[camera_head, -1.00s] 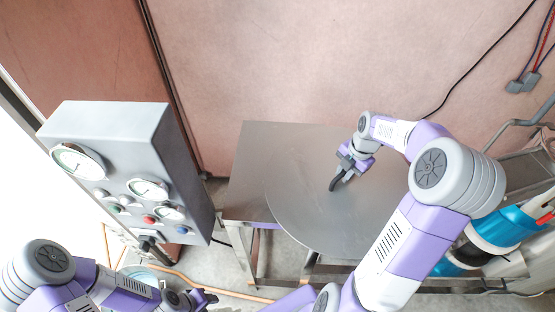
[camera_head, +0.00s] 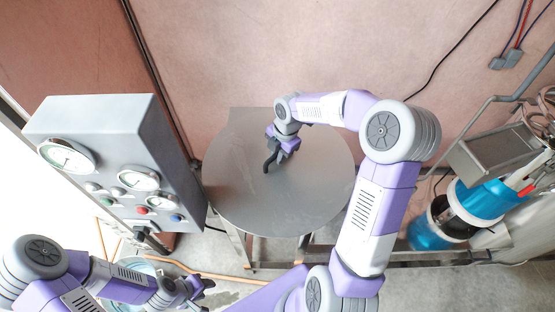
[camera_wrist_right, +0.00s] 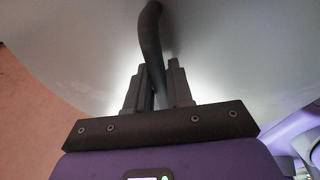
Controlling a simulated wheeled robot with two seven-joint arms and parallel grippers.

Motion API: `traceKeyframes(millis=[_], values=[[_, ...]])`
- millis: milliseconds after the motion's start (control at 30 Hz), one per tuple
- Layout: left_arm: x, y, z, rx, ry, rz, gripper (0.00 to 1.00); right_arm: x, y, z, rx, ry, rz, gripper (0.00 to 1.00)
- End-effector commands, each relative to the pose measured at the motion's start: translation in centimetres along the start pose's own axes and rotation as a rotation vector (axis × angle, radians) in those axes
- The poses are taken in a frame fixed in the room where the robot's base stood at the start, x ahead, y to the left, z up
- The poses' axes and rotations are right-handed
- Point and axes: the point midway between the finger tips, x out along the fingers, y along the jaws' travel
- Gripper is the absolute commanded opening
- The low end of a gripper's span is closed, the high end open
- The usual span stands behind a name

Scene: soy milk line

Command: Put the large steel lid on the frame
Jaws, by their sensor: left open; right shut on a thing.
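The large steel lid (camera_head: 306,200) is a round grey disc with a dark curved handle (camera_wrist_right: 150,35). It covers most of the flat steel top of the frame (camera_head: 240,113), whose back left corner shows behind it. I cannot tell whether the lid touches the top or hangs just above it. My right gripper (camera_head: 275,155) is shut on the handle; in the right wrist view its fingers (camera_wrist_right: 158,88) are closed around the handle, with the lid's underlying surface filling the background. My left gripper (camera_head: 205,290) is open and empty at the lower left, away from the lid.
A grey control box (camera_head: 115,150) with gauges and buttons stands at the left, close to the lid's left edge. Blue cylinders (camera_head: 480,199) and a metal tray (camera_head: 490,155) stand at the right. A pink wall (camera_head: 320,50) is behind. An orange hose (camera_head: 210,272) lies on the floor.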

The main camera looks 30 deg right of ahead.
Motion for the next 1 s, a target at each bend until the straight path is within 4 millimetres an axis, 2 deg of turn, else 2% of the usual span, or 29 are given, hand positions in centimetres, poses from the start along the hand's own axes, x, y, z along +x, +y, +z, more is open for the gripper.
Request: traceKeyframes(millis=[233, 633, 667, 800, 1000], values=[[-0.1, 0.1, 0.0, 0.000, 0.000, 0.000, 0.43, 3.2, -0.2, 0.1, -0.001, 0.001, 0.003, 0.00], [0.1, -0.1, 0.0, 0.000, 0.000, 0.000, 0.43, 3.7, -0.3, 0.2, -0.002, 0.000, 0.004, 0.00], [0.1, 0.0, 0.0, 0.000, 0.000, 0.000, 0.43, 3.8, -0.4, 0.2, -0.001, 0.001, 0.001, 0.24], [0.1, 0.0, 0.0, 0.000, 0.000, 0.000, 0.43, 3.8, -0.4, 0.2, -0.001, 0.001, 0.001, 0.46], [0.1, 0.0, 0.0, 0.000, 0.000, 0.000, 0.43, 3.8, -0.4, 0.2, -0.001, 0.001, 0.001, 0.47]])
